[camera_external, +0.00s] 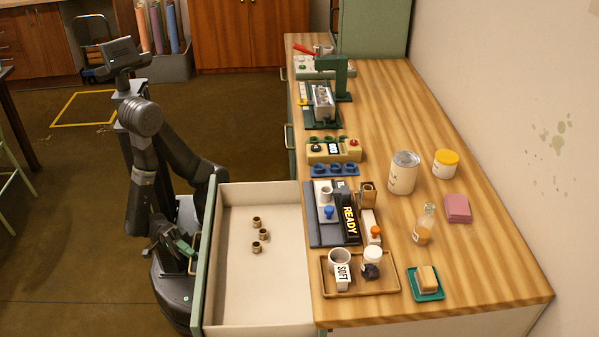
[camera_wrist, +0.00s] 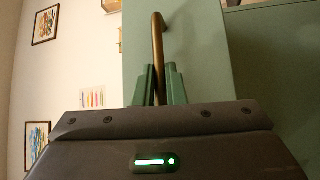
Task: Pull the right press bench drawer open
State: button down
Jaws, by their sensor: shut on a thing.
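The right press bench drawer (camera_external: 270,290) stands pulled well out from the near end of the bench, its pale inside showing. Its green front panel (camera_external: 207,262) faces my arm; it also fills the middle of the wrist view (camera_wrist: 200,60). My gripper (camera_external: 190,246) is at the outer side of that panel. In the wrist view its two green fingers (camera_wrist: 160,85) are shut on the brass drawer handle (camera_wrist: 157,45), one on each side of the bar.
The wooden benchtop (camera_external: 470,285) holds a tray (camera_external: 375,290) with cups, a dark READY block (camera_external: 349,223), a white can (camera_external: 403,172) and a green press (camera_external: 335,75). Other drawer handles show farther along the bench front. The floor left of my base is mostly clear.

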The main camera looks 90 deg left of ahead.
jog(key=shift+s, duration=0.9)
jog(key=c, duration=1.5)
grip_release()
jog(key=r+p+v, duration=0.1)
jog(key=p+v, duration=0.1)
jog(key=v, duration=0.3)
notch_tip(320, 180, up, 6)
jog(key=p, duration=0.3)
